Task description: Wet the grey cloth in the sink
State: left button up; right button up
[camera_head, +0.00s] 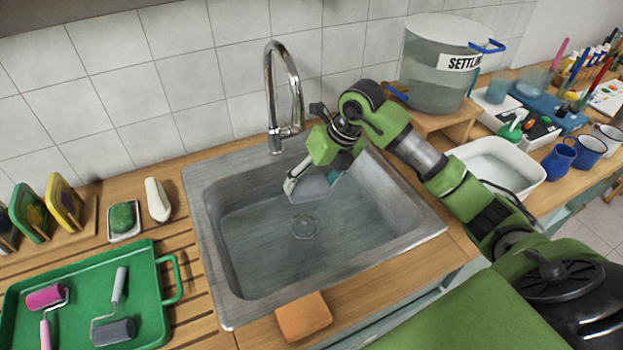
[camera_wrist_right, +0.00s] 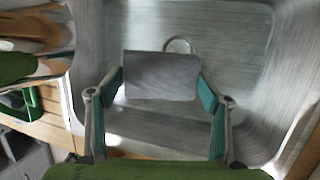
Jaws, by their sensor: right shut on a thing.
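The steel sink (camera_head: 222,268) is set into the wooden counter, with its drain (camera_head: 305,227) in the basin floor. The chrome faucet (camera_head: 284,90) stands at its back edge; I see no water stream from it. My right gripper (camera_head: 312,187) reaches into the sink from the right, over the basin. It is shut on the grey cloth (camera_wrist_right: 162,76), which shows flat between the two fingers in the right wrist view. In the head view the cloth (camera_head: 318,188) is partly hidden by the gripper. I cannot tell whether the cloth is wet. My left gripper is not in view.
An orange sponge (camera_head: 303,316) lies at the sink's front edge. A green tray (camera_head: 150,325) with paint rollers is on the left. A white basin (camera_head: 497,163), a clear settling tank (camera_head: 436,75) and blue mugs (camera_head: 559,160) stand on the right.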

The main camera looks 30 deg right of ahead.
aim_at(316, 187)
notch_tip(316, 187, down, 4)
jog(key=shift+r+b, duration=0.1)
jog(key=shift+b, duration=1.1)
notch_tip(316, 187, down, 6)
jog(key=b, duration=0.4)
jog(key=shift+f+b, duration=0.25)
jog(key=shift+b, duration=0.15)
jog(key=shift+r+p, duration=2)
jog(key=shift+r, duration=0.75)
jog(key=shift+r+p, duration=1.9)
jog(key=shift+r, duration=1)
jog(key=shift+r+p, duration=1.35)
jog(key=shift+r, duration=0.7)
jog(key=shift+f, duration=0.15)
